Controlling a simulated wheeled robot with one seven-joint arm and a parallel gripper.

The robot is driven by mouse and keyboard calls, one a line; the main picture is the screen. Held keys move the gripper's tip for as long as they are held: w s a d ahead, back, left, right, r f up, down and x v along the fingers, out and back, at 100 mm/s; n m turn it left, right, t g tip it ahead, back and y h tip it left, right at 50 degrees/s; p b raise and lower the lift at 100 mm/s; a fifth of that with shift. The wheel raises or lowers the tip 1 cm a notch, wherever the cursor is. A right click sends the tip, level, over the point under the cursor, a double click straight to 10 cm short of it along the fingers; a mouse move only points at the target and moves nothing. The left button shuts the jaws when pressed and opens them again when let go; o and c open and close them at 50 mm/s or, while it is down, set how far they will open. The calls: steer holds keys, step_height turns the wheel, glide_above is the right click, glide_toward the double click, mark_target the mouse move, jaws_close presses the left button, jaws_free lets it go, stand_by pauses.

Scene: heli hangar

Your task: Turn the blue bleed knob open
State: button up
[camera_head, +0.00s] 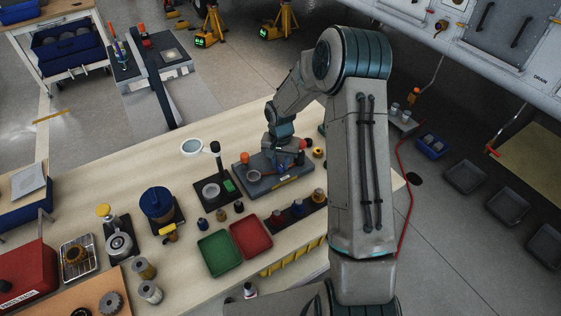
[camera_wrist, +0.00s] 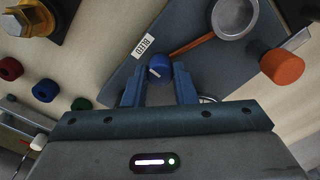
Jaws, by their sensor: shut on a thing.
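The blue bleed knob (camera_wrist: 158,68) shows in the wrist view, with a white mark on its top, beside a white label (camera_wrist: 145,46) reading BLEED. It sits on a dark grey plate (camera_wrist: 215,70), which also shows on the workbench in the head view (camera_head: 290,183). My gripper (camera_wrist: 159,80) has its two blue fingers on either side of the knob and is shut on it. In the head view my gripper (camera_head: 281,162) is low over the plate, and the knob cannot be made out there.
An orange knob (camera_wrist: 282,67) and a round metal cup (camera_wrist: 236,16) with a copper-coloured pipe are close by on the plate. Green (camera_head: 219,253) and red (camera_head: 251,238) trays lie nearer on the bench (camera_head: 150,180). Several small capped items stand around.

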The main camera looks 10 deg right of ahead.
steer(key=shift+n, duration=0.4)
steer(key=n+b, duration=0.1)
steer(key=n, duration=0.2)
steer(key=shift+n+b, duration=0.3)
steer(key=n, duration=0.4)
steer(key=shift+w+n+b, duration=0.1)
steer(key=shift+n+b, duration=0.2)
steer(key=shift+b, duration=0.05)
steer(key=n, duration=0.4)
steer(key=shift+r+n, duration=0.1)
steer(key=shift+n, duration=2.4)
steer(key=o, duration=1)
